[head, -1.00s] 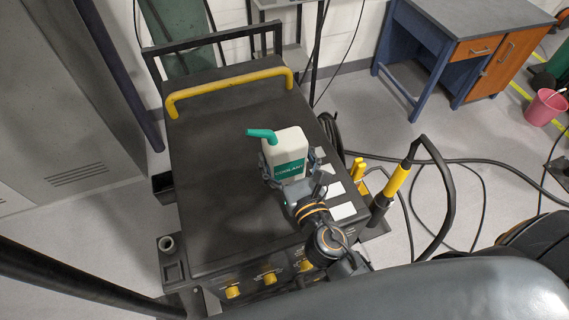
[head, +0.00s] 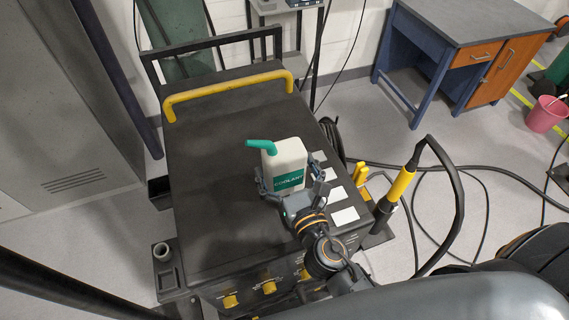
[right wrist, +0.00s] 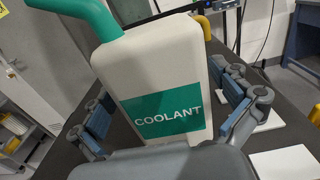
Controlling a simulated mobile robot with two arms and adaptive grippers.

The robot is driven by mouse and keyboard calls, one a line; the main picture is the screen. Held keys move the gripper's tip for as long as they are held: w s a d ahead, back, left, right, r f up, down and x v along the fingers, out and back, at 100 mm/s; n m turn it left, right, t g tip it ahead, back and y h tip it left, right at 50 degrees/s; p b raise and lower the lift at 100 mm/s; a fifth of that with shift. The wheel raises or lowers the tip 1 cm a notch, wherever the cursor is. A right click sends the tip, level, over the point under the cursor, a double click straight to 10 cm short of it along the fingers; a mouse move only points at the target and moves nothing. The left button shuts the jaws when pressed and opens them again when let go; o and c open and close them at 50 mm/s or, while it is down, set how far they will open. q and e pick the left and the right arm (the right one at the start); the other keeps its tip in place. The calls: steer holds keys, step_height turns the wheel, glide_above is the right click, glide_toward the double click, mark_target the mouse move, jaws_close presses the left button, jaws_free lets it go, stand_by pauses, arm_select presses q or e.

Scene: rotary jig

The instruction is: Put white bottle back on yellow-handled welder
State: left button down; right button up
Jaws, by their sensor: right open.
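The white bottle (head: 286,164) has a green spout and a green COOLANT label. It appears upright on the dark top of the yellow-handled welder (head: 215,160), right of the middle. Its base is hidden behind my gripper. My right gripper (head: 288,186) is open, with its fingers on either side of the bottle. In the right wrist view the bottle (right wrist: 155,75) fills the middle, between the blue finger pads, with gaps at both sides. The welder's yellow handle (head: 228,93) is at the far edge. My left gripper is not in view.
A torch with a yellow grip (head: 401,184) and looping cables stand right of the welder. White labels (head: 345,216) lie on its right edge, and yellow knobs (head: 268,287) are on its front. A grey cabinet (head: 60,110) is at left. The welder's left top is clear.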

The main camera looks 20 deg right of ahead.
steer(key=shift+r, duration=0.1)
steer(key=s+b, duration=0.3)
steer(key=s, duration=0.2)
steer(key=s+b, duration=0.3)
steer(key=s, duration=0.3)
steer(key=shift+d+f, duration=0.2)
steer(key=shift+s+r+b, duration=0.3)
steer(key=shift+s, duration=0.25)
